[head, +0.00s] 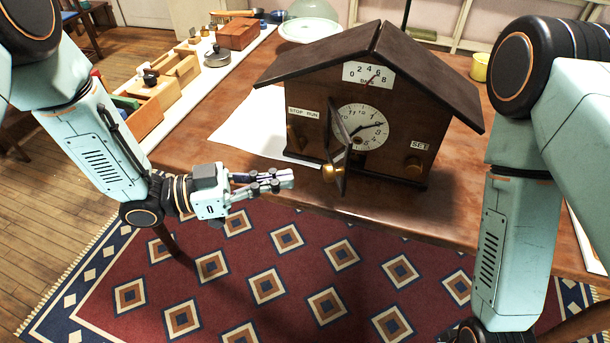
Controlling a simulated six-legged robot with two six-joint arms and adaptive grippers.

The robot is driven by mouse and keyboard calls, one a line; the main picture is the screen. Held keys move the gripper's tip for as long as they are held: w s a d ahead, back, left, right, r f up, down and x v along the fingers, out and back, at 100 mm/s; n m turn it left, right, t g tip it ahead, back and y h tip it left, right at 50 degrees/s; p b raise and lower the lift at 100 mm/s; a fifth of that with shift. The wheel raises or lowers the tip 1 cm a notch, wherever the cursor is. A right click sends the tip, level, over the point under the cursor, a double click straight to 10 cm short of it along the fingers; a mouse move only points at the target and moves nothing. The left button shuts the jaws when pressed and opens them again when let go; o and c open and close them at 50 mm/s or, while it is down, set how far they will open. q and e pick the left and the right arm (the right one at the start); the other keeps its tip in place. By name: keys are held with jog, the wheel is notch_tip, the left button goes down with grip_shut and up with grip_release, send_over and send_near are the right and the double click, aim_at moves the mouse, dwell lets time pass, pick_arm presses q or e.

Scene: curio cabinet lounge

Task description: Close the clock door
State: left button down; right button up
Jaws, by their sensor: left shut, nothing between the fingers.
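A dark wooden house-shaped clock (400,115) stands on the table, with a white round dial (362,122) on its front. The clock door (337,150) is a small dark panel with a brass knob (333,173). It stands open, swung out toward me and seen nearly edge-on, covering part of the dial. My left gripper (290,178) is shut and empty. It points right, in front of the table edge in the picture, with its tips a short gap left of the knob. My right arm comes down on the right, and its gripper is not visible.
The wooden table (230,150) holds a white paper sheet (255,125) left of the clock. A "STOP RUN" label (303,113) and a "SET" label with a wooden knob (413,166) flank the dial. A white shelf with wooden boxes (175,75) stands left. A patterned rug (250,250) lies below.

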aim_at(324, 174)
pick_arm(q)
jog(key=x, duration=0.3)
jog(key=shift+d, duration=0.35)
jog(key=shift+w+d, duration=0.2)
jog(key=shift+d, duration=0.45)
jog(key=shift+s, duration=0.1)
